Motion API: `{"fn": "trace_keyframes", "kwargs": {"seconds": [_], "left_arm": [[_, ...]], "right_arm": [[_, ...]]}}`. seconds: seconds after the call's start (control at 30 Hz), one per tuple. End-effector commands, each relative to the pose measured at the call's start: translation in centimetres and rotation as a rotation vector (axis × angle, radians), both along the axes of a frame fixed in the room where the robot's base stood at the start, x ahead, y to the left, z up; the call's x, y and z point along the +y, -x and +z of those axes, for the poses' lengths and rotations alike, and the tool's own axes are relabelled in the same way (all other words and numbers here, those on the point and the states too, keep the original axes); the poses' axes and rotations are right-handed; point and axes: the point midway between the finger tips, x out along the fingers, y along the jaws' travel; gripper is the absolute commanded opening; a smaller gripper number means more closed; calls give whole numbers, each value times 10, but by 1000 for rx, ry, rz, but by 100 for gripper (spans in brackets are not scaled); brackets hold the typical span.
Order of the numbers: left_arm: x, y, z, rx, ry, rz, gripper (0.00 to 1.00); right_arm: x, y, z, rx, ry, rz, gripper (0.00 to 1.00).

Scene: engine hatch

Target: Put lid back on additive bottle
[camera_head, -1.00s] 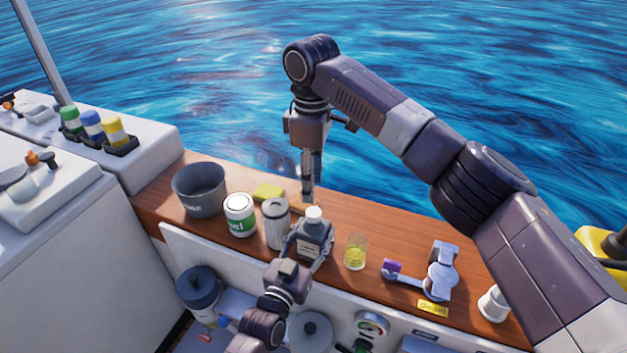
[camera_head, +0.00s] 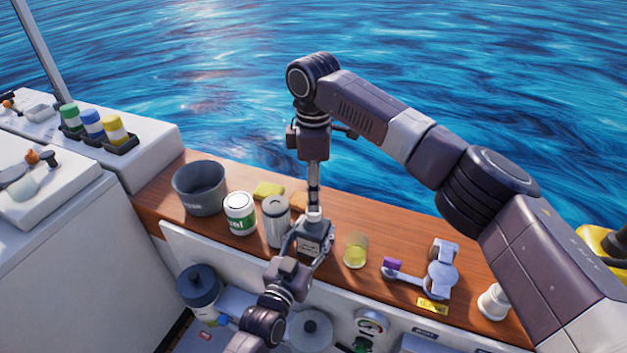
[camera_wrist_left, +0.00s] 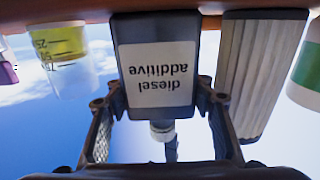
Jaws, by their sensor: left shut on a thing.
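The diesel additive bottle (camera_head: 311,243) is a dark grey bottle with a pale label, standing on the wooden ledge. My left gripper (camera_head: 308,250) is shut around its sides. In the left wrist view, which looks upside down, the bottle (camera_wrist_left: 155,68) sits between the left gripper's fingers (camera_wrist_left: 162,115). The white lid (camera_wrist_left: 162,130) is at the bottle's neck; I cannot tell how tightly it sits. My right gripper (camera_head: 314,205) points straight down with its fingertips at the lid. It is seen edge-on, so its opening is hidden.
A ribbed grey filter (camera_head: 276,222) and a white-and-green can (camera_head: 240,214) stand left of the bottle, with a dark bucket (camera_head: 199,189) beyond. A cup of yellow liquid (camera_head: 356,250) stands close on the right, then a grey-white tool (camera_head: 440,270). Sponges (camera_head: 269,189) lie behind.

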Motion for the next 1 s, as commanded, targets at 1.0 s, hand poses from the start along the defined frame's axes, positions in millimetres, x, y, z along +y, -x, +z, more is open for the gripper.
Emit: {"fn": "trace_keyframes", "kwargs": {"seconds": [1.0], "left_arm": [[0, 0, -1, 1, 0, 0, 0]], "right_arm": [[-1, 0, -47, 0, 0, -2, 5]]}}
